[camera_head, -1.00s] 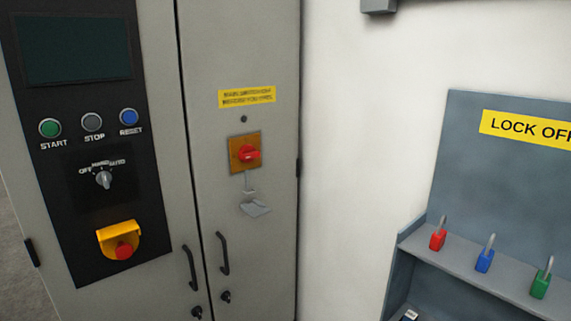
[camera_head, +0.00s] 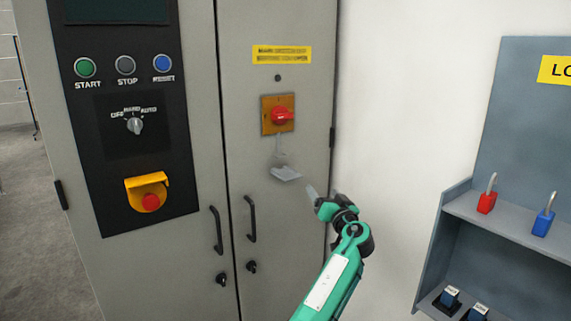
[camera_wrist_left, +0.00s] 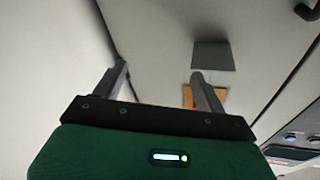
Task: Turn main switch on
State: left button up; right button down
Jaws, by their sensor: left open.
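The main switch is a red rotary knob (camera_head: 282,116) on an orange-yellow plate (camera_head: 267,127) on the right cabinet door, under a yellow label (camera_head: 281,55). A grey flap (camera_head: 286,173) hangs below it. My left gripper (camera_head: 311,190) is below and right of the switch, near the flap and apart from the knob. In the left wrist view, the left gripper (camera_wrist_left: 158,70) has its fingers spread with nothing between them. The orange plate (camera_wrist_left: 214,94) shows partly behind the right finger, with a trace of red; most of the knob is hidden there. My right gripper is not in view.
Left of the switch is a black panel with START (camera_head: 85,68), STOP and RESET buttons, a selector (camera_head: 134,126) and an emergency stop (camera_head: 150,202). Door handles (camera_head: 250,219) stick out below. A lock-off board (camera_head: 530,120) with padlocks stands at right.

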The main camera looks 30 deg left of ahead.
aim_at(284, 119)
pick_arm(q)
jog(key=s+a+r+n+g+y+b, duration=0.1)
jog(key=s+r+n+g+y, duration=0.2)
jog(key=r, duration=0.5)
jog(key=s+a+r+n+g+y, duration=0.1)
jog(key=s+r+n+y, duration=0.2)
jog(key=r, duration=0.4)
jog(key=shift+n+h, duration=0.4)
jog(key=shift+n, duration=0.1)
jog(key=p+x, duration=0.2)
jog(key=x, duration=1)
jog(key=shift+w+a+r+p, duration=0.1)
jog(key=shift+w+r+p, duration=0.2)
jog(key=shift+w+a+r, duration=0.15)
jog(key=shift+w+a, duration=0.05)
jog(key=shift+a, duration=0.25)
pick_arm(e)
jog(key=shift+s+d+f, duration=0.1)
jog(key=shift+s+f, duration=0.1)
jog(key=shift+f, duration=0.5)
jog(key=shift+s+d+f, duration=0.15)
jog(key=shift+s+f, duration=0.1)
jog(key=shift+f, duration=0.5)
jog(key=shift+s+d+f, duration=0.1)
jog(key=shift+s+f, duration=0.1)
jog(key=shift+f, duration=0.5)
pick_arm(q)
jog(key=c, duration=1)
